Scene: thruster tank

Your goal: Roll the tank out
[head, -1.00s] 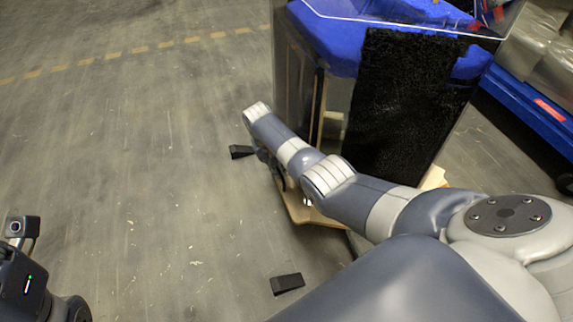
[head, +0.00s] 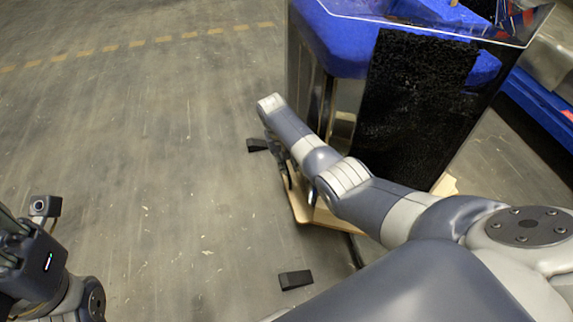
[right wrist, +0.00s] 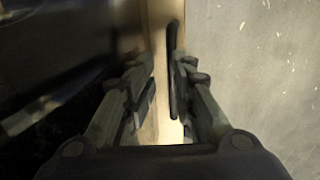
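The tank (head: 345,45) stands at the upper right of the head view, with clear walls, a blue top and a black panel on its near side. Its wooden base (head: 325,217) shows below my right arm. My right gripper (head: 298,188) is low beside the base's left edge, partly behind my arm. In the right wrist view its fingers (right wrist: 165,85) stand apart on either side of a light wooden edge (right wrist: 158,25) with a dark strip; firm contact is not clear. My left gripper (head: 15,240) is at the far left edge, with its fingertips cut off.
One black wedge (head: 257,145) lies on the floor left of the tank, and another black wedge (head: 296,280) lies nearer me. A blue cart or rack (head: 540,110) is at the right edge. The floor (head: 130,130) to the left is clear, with a dashed tape line (head: 137,43).

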